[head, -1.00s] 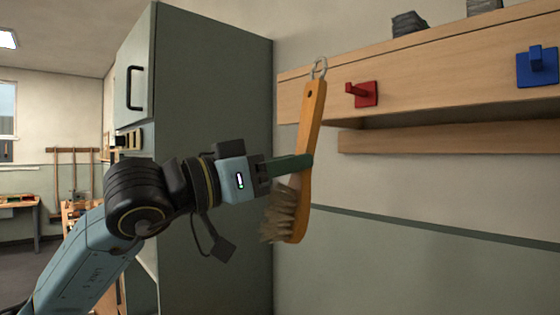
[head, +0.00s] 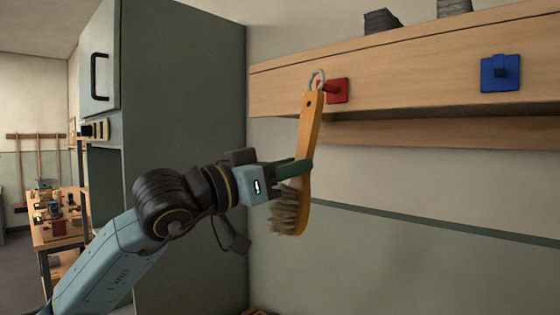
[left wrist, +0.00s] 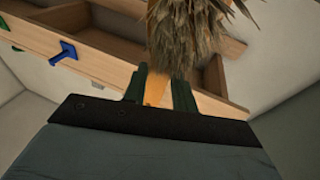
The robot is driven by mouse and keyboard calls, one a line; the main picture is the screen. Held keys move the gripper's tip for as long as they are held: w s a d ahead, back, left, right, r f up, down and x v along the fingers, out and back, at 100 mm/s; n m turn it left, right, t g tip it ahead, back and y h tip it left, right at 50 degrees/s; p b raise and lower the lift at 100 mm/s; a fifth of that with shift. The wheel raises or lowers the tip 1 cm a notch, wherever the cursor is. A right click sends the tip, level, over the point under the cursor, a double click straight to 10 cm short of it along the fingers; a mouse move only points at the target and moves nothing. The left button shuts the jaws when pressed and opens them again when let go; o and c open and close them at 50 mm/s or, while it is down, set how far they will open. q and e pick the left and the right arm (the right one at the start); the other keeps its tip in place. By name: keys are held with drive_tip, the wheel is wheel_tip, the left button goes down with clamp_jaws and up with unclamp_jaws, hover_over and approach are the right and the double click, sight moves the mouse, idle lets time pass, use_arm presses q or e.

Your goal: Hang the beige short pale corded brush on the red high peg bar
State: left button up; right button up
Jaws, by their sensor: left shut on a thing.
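The brush (head: 308,135) has an orange-tan wooden handle, pale bristles and a light cord loop at its top. My left gripper (head: 300,168) is shut on its handle and holds it nearly upright, loop up and bristles facing left. The red peg (head: 338,90) is on the wooden bar, and the loop overlaps the peg's left end in the head view. I cannot tell whether the loop is around the peg or only in front of it. The left wrist view shows the bristles (left wrist: 188,40) and the gripper fingers (left wrist: 160,88) on the handle. My right gripper is not in view.
A blue peg (head: 501,72) is farther right on the wooden bar (head: 420,75). A lower wooden rail (head: 430,132) runs beneath it. A tall grey-green cabinet (head: 185,120) stands left of the bar. A workbench with small items (head: 58,235) is at the far left.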

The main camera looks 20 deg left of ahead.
use_arm(q)
drive_tip(key=shift+w+d+p, duration=0.35)
drive_tip(key=shift+w+p, duration=0.05)
drive_tip(key=shift+w, duration=0.5)
drive_tip(key=shift+w+d+f+b, duration=0.15)
drive_tip(key=shift+w+f+b, duration=0.25)
drive_tip(key=shift+w+b, duration=0.05)
drive_tip(key=o, duration=1.1)
drive_tip(key=shift+s, duration=0.1)
drive_tip(key=b+v, duration=0.5)
drive_tip(key=v, duration=0.1)
drive_tip(key=shift+s+a, duration=0.3)
idle(0.5)
idle(0.4)
